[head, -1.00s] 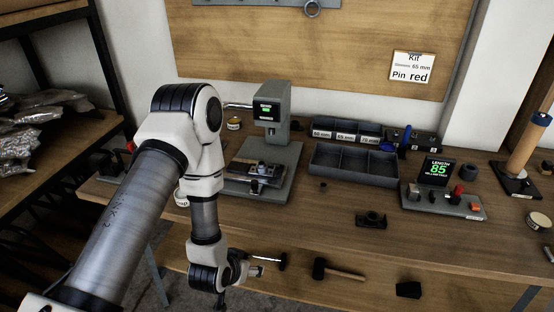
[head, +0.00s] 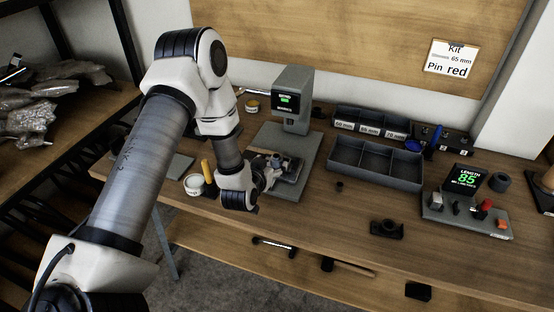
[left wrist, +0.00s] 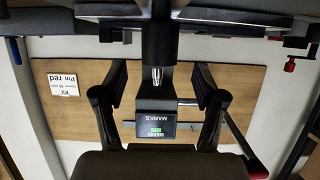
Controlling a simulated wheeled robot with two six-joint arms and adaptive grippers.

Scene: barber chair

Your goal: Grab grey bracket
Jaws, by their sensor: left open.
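A grey metal piece (head: 292,170), which looks like the grey bracket, sits on the bed of the bending press (head: 293,95). Its exact shape is partly hidden by my gripper. My left gripper (head: 272,172) is just left of it, low over the front of the press, pointing at the press. In the left wrist view my left gripper (left wrist: 160,97) has its two fingers wide apart. The upside-down press head (left wrist: 156,112) with its display shows between them, with nothing clearly held. My right gripper is out of view.
A grey divided bin (head: 375,165) stands right of the press. A dark block with a ring (head: 387,229) lies on the workbench (head: 330,215). The length gauge (head: 465,180) stands further right. A small tin (head: 194,185) and a yellow handle (head: 207,171) are left of my gripper.

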